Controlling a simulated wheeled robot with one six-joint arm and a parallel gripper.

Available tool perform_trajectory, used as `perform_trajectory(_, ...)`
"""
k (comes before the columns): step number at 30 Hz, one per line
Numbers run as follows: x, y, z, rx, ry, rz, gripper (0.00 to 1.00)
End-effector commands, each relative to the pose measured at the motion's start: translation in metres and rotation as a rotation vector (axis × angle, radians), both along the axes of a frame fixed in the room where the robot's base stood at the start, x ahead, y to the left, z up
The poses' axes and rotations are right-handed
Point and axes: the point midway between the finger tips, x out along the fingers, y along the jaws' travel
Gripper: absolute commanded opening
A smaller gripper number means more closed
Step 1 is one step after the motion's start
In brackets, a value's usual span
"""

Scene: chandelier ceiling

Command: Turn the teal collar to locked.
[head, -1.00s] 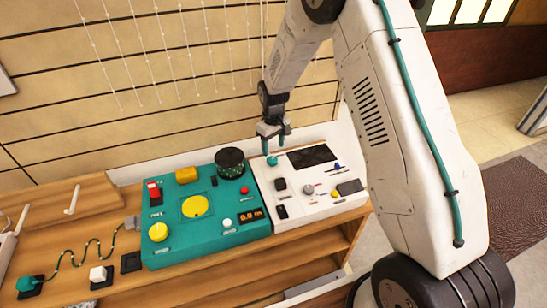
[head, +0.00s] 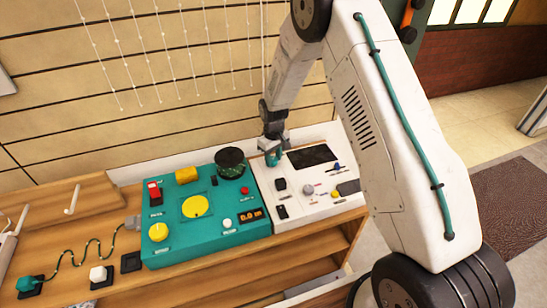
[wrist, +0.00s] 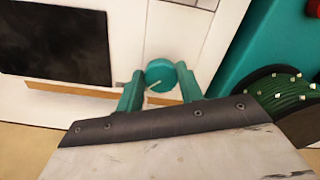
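The teal collar (wrist: 161,73) is a small round knob with a pale pointer line, on the white panel (head: 318,209). In the wrist view the line points down and left. My gripper (wrist: 161,80) has teal fingers, one on each side of the collar. The left finger seems a little apart from it; whether the right finger touches it I cannot tell. In the head view my gripper (head: 273,157) is low over the panel's back left corner and mostly hides the collar. Any lock markings are too small to read.
A teal panel (head: 170,252) with yellow knobs and a dark green spool (head: 230,161) stands close to the left of my gripper. A black screen (head: 314,156) lies to its right. Small switches sit nearer on the white panel. A slatted wall rises behind.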

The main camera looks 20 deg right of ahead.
Motion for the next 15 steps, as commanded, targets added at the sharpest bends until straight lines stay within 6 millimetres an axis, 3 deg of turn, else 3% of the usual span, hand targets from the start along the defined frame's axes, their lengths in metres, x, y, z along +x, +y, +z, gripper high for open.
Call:
perform_trajectory(8, -0.0004, 0.0005, 0.0001, 0.001, 0.001, -0.044, 0.14)
perform_trajectory(15, -0.0008, 0.0016, 0.0, 0.001, 0.001, -0.19, 0.14)
